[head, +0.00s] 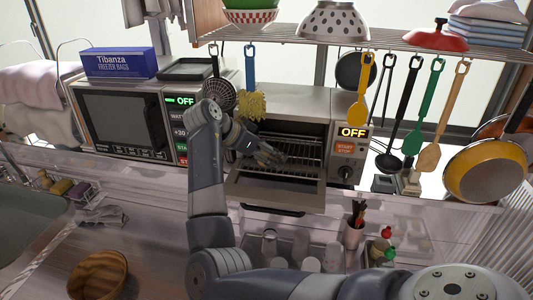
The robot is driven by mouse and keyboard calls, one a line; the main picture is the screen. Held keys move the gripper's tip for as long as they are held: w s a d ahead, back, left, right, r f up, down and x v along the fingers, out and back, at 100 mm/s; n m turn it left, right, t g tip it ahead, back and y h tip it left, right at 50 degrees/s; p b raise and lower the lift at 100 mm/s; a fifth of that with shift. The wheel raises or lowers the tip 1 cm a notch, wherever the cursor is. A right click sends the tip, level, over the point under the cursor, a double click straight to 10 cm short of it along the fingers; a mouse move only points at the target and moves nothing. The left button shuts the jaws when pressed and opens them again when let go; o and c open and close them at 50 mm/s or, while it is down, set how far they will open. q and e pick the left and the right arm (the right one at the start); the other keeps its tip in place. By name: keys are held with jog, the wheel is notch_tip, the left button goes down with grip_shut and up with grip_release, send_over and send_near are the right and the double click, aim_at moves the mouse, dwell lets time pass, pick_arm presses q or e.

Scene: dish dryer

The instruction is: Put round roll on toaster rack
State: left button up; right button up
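The toaster oven (350,130) stands on the counter at the centre, with its door (275,195) folded down and its display reading OFF. Its wire rack (305,153) shows in the open cavity. My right gripper (270,153), whose arm comes in from the lower right and bends up and over, is at the left part of the oven opening, in front of the rack. Its fingers are small and dark, so I cannot tell whether they are open or shut. I cannot make out a round roll; the gripper may hide it. My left gripper is not in view.
A microwave (122,115) with a freezer bag box (120,62) on top stands left of the toaster oven. Utensils, including a yellow spatula (361,100), hang from the shelf (400,45) above. A wooden bowl (97,275) and a utensil cup (353,232) are nearer.

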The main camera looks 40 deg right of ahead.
jog(key=shift+a+r, duration=0.1)
jog(key=shift+r, duration=0.2)
jog(key=shift+a+r, duration=0.1)
jog(key=shift+a, duration=0.15)
jog(key=b+v, duration=0.4)
jog(key=v, duration=0.7)
jog(key=shift+r, duration=0.2)
jog(key=shift+a+f, duration=0.1)
